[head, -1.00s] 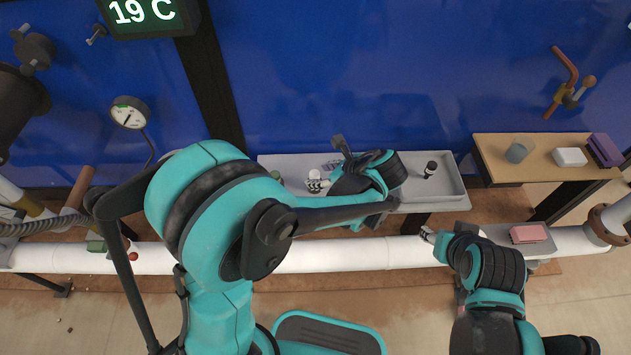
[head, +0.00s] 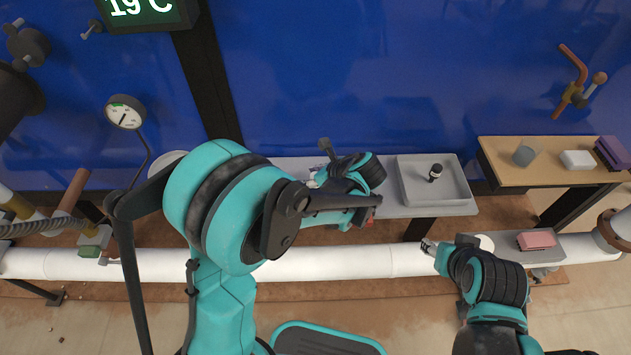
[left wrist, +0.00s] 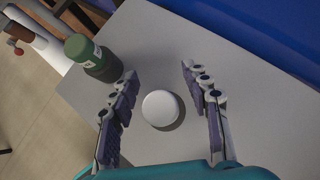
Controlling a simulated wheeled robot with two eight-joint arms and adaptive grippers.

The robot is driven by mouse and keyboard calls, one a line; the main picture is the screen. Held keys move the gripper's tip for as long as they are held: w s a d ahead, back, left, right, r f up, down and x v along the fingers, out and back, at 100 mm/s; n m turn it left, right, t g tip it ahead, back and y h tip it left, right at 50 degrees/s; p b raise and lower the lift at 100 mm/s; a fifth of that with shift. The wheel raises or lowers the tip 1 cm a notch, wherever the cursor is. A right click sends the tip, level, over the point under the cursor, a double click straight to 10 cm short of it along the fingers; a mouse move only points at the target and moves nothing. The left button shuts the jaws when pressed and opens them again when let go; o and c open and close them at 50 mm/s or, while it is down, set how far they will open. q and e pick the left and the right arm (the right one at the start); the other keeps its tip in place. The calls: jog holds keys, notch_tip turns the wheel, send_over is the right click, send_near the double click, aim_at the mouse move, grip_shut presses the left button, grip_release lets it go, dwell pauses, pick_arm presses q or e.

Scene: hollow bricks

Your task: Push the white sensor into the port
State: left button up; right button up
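A white round disc, probably the white sensor (left wrist: 161,108), lies on the grey table (left wrist: 225,75) in the left wrist view. It sits between the spread fingers of my left gripper (left wrist: 158,73), with a gap on both sides. In the head view my left gripper (head: 316,179) is over the grey table, partly hidden by its own wrist, and the disc cannot be made out there. My right gripper (head: 428,246) is at the white pipe (head: 330,263), left of a grey plate; its finger opening is too small to judge. I cannot identify the port.
A dark bottle with a green cap (left wrist: 90,57) stands beside the left finger. A grey tray (head: 405,197) holds a small black-and-white bottle (head: 435,172). A pink block (head: 537,239) lies on the plate at right. A wooden shelf (head: 540,147) holds a cup, white block and purple item.

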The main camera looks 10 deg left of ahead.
pick_arm(q)
grip_shut()
